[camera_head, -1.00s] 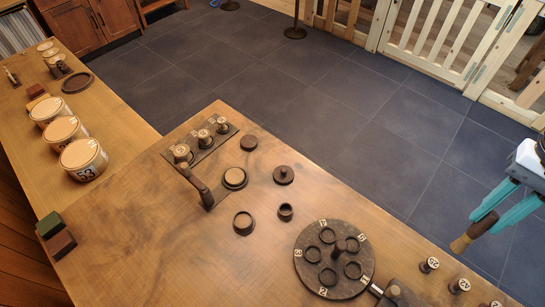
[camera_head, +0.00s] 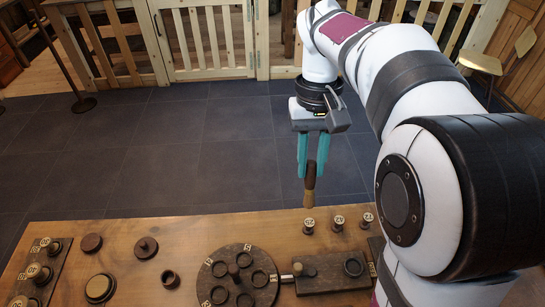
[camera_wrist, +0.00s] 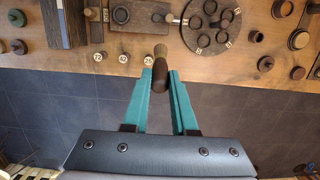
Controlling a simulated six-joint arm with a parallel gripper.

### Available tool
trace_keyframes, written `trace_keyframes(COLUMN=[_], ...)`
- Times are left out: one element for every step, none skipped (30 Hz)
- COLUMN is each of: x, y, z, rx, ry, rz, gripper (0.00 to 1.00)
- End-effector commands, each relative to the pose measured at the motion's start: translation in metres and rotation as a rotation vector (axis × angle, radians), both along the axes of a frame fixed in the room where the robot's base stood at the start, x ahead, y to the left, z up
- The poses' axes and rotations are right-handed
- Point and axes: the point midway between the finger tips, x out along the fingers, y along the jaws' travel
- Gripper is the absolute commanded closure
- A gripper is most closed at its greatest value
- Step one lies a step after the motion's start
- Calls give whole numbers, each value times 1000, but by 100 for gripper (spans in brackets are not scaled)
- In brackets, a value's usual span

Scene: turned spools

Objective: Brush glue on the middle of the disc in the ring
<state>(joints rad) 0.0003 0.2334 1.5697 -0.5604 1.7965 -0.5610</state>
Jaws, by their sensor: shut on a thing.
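My gripper (camera_head: 312,170) is shut on a brush (camera_head: 309,188) with a dark handle and a paler lower end. The brush hangs nearly upright beyond the table's far edge, over the floor; it also shows in the wrist view (camera_wrist: 154,68). A pale disc (camera_head: 99,287) sits inside a dark ring at the lower left of the head view, well away from the brush. A second dark ring (camera_head: 353,266) lies on a dark board right of the turntable; I cannot tell whether it holds a disc.
A dark round turntable (camera_head: 215,285) with several rings and a centre knob stands between them. Numbered spools (camera_head: 308,226) line the table's far edge near the brush. Bare wood (camera_head: 190,235) lies between.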

Motion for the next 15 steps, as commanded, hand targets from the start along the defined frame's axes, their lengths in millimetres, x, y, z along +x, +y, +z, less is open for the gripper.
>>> trace_keyframes(x=[0,0,0,0,0,0,0,0,0,0,0,0,1,3,5], y=[0,0,0,0,0,0,0,0,0,0,0,1,3,6,12], z=[0,0,0,0,0,0,0,0,0,0,0,0,-1,-1,-3], rx=[0,0,0,0,0,0,0,0,0,0,0,1,2,5,9], ry=[0,0,0,0,0,0,0,0,0,0,0,0,-1,-2,-3], rz=[0,0,0,0,0,0,0,0,0,0,0,1,2,3,6], gripper=[100,100,100,100,100,100,100,100,100,100,100,100,100,100,100])
